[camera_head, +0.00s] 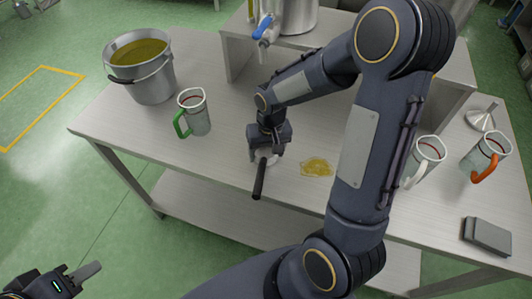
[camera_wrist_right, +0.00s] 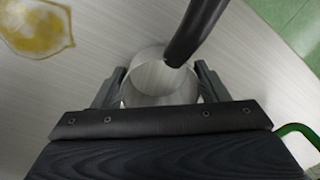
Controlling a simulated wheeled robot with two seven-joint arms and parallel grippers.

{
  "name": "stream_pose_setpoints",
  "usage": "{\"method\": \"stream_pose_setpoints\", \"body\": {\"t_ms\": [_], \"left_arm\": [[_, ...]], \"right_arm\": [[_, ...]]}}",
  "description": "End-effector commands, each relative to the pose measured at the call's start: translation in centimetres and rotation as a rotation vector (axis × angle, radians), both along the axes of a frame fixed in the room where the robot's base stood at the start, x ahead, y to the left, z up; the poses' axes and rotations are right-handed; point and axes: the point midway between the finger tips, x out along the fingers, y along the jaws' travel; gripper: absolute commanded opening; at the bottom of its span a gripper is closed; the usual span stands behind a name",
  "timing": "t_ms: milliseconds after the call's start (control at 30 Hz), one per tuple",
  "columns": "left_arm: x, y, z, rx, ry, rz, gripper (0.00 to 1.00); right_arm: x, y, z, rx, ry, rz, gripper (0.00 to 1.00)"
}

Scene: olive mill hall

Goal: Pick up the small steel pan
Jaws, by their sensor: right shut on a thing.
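The small steel pan (camera_head: 269,159) is at the near part of the steel table, mostly hidden under my right gripper (camera_head: 266,150). Its black handle (camera_head: 259,180) points toward the table's front edge. In the right wrist view the round pan (camera_wrist_right: 160,82) sits between the two fingers of my right gripper (camera_wrist_right: 158,88), which is shut on it; the handle rises to the upper right. I cannot tell whether the pan touches the table. My left gripper (camera_head: 88,271) is at the lower left, away from the table; its finger opening is unclear.
A yellow puddle (camera_head: 317,168) lies right of the pan. A green-handled jug (camera_head: 196,112) and a bucket of yellow liquid (camera_head: 146,68) stand left. White-handled (camera_head: 428,158) and orange-handled (camera_head: 487,155) jugs, a funnel (camera_head: 482,119) and a grey cloth stack (camera_head: 487,235) are right.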

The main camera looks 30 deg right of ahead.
Motion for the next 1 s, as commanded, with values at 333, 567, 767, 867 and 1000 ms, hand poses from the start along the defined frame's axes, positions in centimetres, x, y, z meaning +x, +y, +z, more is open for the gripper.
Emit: {"method": "stream_pose_setpoints", "body": {"t_ms": [333, 567, 767, 867, 1000], "left_arm": [[0.0, 0.0, -0.4, 0.000, 0.000, 0.000, 0.36], [0.0, 0.0, -1.3, 0.000, 0.000, 0.000, 0.36], [0.0, 0.0, -1.8, 0.000, 0.000, 0.000, 0.36], [0.0, 0.0, -1.9, 0.000, 0.000, 0.000, 0.36], [0.0, 0.0, -2.0, 0.000, 0.000, 0.000, 0.36]], "right_arm": [[-1.1, 2.1, 5.5, 0.002, -0.011, 0.007, 0.39], [-4.0, 6.5, 9.7, 0.001, -0.007, 0.010, 0.39], [-6.2, 9.9, 11.5, 0.001, -0.005, 0.006, 0.39], [-6.9, 10.9, 12.1, 0.001, -0.003, 0.004, 0.39], [-7.4, 11.7, 12.6, 0.001, -0.001, 0.002, 0.39]]}}
